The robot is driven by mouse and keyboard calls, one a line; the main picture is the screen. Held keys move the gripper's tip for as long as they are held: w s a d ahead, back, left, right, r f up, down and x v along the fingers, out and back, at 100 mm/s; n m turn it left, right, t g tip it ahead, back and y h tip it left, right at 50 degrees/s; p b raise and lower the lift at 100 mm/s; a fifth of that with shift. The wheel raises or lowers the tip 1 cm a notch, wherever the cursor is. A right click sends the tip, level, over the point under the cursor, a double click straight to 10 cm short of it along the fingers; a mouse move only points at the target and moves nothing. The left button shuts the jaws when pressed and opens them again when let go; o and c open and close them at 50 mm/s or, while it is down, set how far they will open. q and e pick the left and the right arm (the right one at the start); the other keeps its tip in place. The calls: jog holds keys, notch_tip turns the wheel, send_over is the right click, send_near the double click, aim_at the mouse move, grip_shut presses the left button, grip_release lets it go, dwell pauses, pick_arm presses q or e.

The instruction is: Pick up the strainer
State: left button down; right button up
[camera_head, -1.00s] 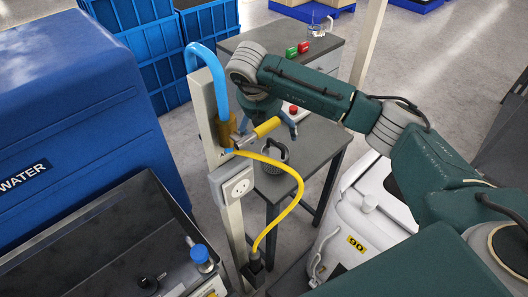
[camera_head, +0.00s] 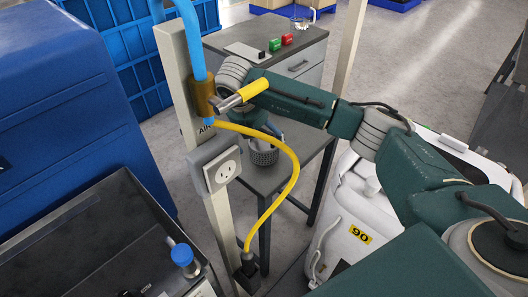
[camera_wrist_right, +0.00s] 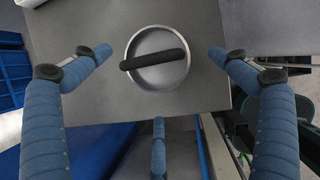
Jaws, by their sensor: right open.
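The strainer (camera_head: 264,157) is a small grey perforated basket standing upright on a dark grey table (camera_head: 299,171). In the right wrist view the strainer (camera_wrist_right: 160,78) is seen from above as a round metal bowl with a black bar handle across it. My right gripper (camera_wrist_right: 158,70) has blue fingers spread wide around the strainer, apart from it, with one finger below it in the picture. In the head view my right gripper (camera_head: 268,133) is just above the strainer, partly hidden by the yellow-handled valve and hose. My left gripper is not in view.
A post with a socket box (camera_head: 219,168), blue pipe (camera_head: 190,38) and yellow hose (camera_head: 291,180) stands in front of the table. A blue water tank (camera_head: 65,100) and dark sink (camera_head: 95,240) are left. A white container (camera_head: 350,215) stands right of the table.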

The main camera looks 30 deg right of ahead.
aim_at(263, 143)
jog(key=shift+x, duration=1)
jog(key=b+x, duration=0.3)
jog(key=x, duration=0.1)
jog(key=shift+d+f, duration=0.1)
jog(key=shift+f, duration=0.1)
jog(key=shift+w+d+f, duration=0.1)
jog(key=shift+w+f, duration=0.05)
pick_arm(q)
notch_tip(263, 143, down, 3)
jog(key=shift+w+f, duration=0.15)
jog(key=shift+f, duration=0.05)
pick_arm(e)
jog(key=c, duration=1.3)
